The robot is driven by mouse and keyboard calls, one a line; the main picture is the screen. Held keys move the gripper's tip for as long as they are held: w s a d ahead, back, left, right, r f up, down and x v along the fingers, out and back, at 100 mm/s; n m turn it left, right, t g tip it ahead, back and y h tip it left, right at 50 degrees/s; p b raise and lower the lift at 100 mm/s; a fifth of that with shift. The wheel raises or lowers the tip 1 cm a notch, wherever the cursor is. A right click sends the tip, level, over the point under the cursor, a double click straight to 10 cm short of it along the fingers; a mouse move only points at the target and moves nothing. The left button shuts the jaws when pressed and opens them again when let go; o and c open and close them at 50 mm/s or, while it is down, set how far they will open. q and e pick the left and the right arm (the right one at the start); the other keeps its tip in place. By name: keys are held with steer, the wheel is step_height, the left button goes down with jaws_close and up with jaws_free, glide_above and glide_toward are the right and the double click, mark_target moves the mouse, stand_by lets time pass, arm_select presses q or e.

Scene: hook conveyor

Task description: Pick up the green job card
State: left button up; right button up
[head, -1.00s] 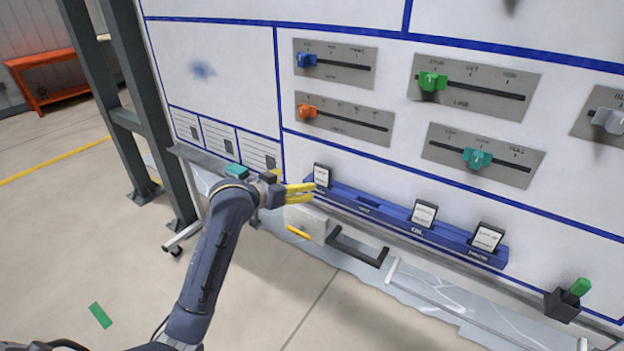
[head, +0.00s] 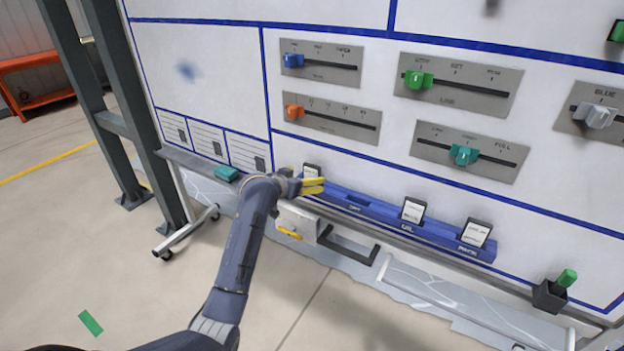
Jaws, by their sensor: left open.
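My left gripper (head: 315,186), with yellow fingers, is open in front of the left end of the blue card rack (head: 375,212). It partly covers the leftmost card (head: 312,170), a white card with a dark border standing in the rack. I cannot tell whether the fingers touch it. Two similar cards, a middle card (head: 413,210) and a right card (head: 476,232), stand further right in the rack. No card face shows clearly as green, so I cannot tell which is the green job card. My right gripper is out of view.
Sliders with colored knobs sit on the board above the rack. A black handle (head: 350,247) and a grey box (head: 297,222) are below it. A black holder (head: 549,297) with a green marker (head: 567,278) is at right. A teal block (head: 226,173) lies on the left ledge.

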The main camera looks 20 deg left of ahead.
mark_target(311, 176)
arm_select(q)
steer(key=shift+x, duration=2.6)
steer(key=shift+a, duration=0.1)
steer(key=c, duration=1.2)
